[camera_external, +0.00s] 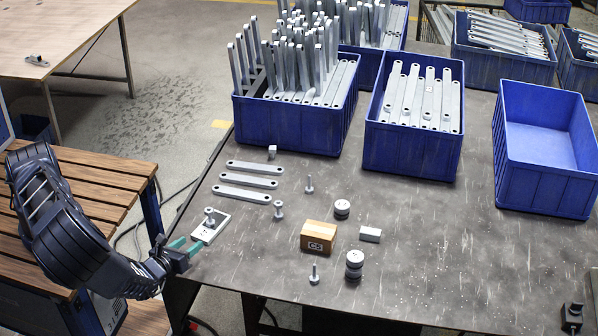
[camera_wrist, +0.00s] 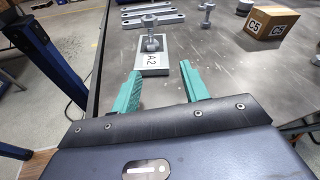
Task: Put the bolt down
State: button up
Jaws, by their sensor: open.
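A grey metal bolt (camera_external: 209,218) stands upright on a small pale plate (camera_external: 218,233) near the left edge of the dark table. In the wrist view the bolt (camera_wrist: 152,43) stands on the far part of the plate (camera_wrist: 151,71), which bears the label A2. My gripper (camera_external: 182,245) is at the table's left edge, just short of the plate. In the wrist view its teal fingers (camera_wrist: 161,76) are spread with nothing between them, and the bolt is beyond their tips, apart from them.
Other bolts (camera_external: 278,210), several flat bars (camera_external: 248,182), a cardboard box (camera_external: 318,237) marked C5, a small grey block (camera_external: 370,234) and dark round weights (camera_external: 354,265) lie to the right. Blue crates (camera_external: 415,148) line the back. The table's right front is mostly clear.

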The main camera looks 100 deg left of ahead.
jog(key=w+d+n+h, duration=0.1)
jog(key=d, duration=0.1)
jog(key=w+d+n+h, duration=0.1)
jog(key=d+h, duration=0.1)
jog(key=w+d+f+n+g+h, duration=0.1)
jog(key=w+d+n+h, duration=0.1)
jog(key=w+d+r+n+t+h, duration=0.1)
jog(key=w+d+r+n+h, duration=0.3)
jog(key=d+r, duration=0.45)
jog(key=w+d+r+n+h, duration=0.2)
jog(key=d+r+n+h, duration=0.35)
jog(key=r, duration=0.55)
notch_tip(320, 180, up, 9)
jog(key=s+h, duration=0.2)
jog(key=h, duration=0.1)
jog(key=s+a+r+n+y, duration=0.1)
jog(key=s+a+r+n, duration=0.1)
jog(key=s+r, duration=0.7)
jog(key=s+a+r+n+y, duration=0.1)
jog(key=s+a+r+n, duration=0.2)
jog(key=s+r, duration=0.7)
jog(key=shift+s+a+t, duration=0.25)
jog(key=shift+a+t, duration=0.15)
jog(key=shift+a, duration=0.7)
